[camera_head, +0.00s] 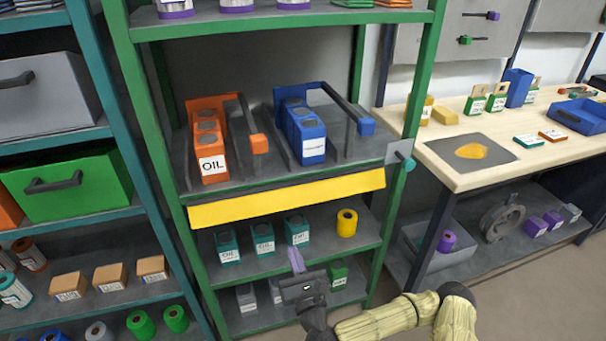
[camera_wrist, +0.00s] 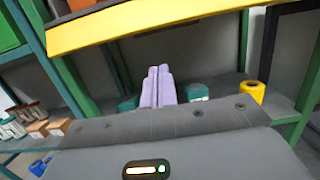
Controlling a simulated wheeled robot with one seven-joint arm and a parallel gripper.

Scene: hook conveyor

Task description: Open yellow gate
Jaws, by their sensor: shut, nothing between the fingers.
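The yellow gate (camera_head: 290,199) is a long bar across the front of the green-framed rack, below the shelf with the oil boxes. In the wrist view the yellow gate (camera_wrist: 140,25) crosses the top of the picture, above and beyond my fingertips. My gripper (camera_head: 296,260) is in front of the rack, below the gate and apart from it. In the wrist view my gripper (camera_wrist: 158,86) has its two lilac fingers together, with nothing between them. A teal knob (camera_head: 408,164) on a grey plate sits at the right post, near the gate's right end.
Orange oil boxes (camera_head: 210,150) and blue boxes (camera_head: 305,135) stand in lanes above the gate. Teal boxes (camera_head: 262,238) and a yellow roll (camera_head: 347,222) stand on the shelf below it. A wooden workbench (camera_head: 470,178) is at the right. Floor is free at the lower right.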

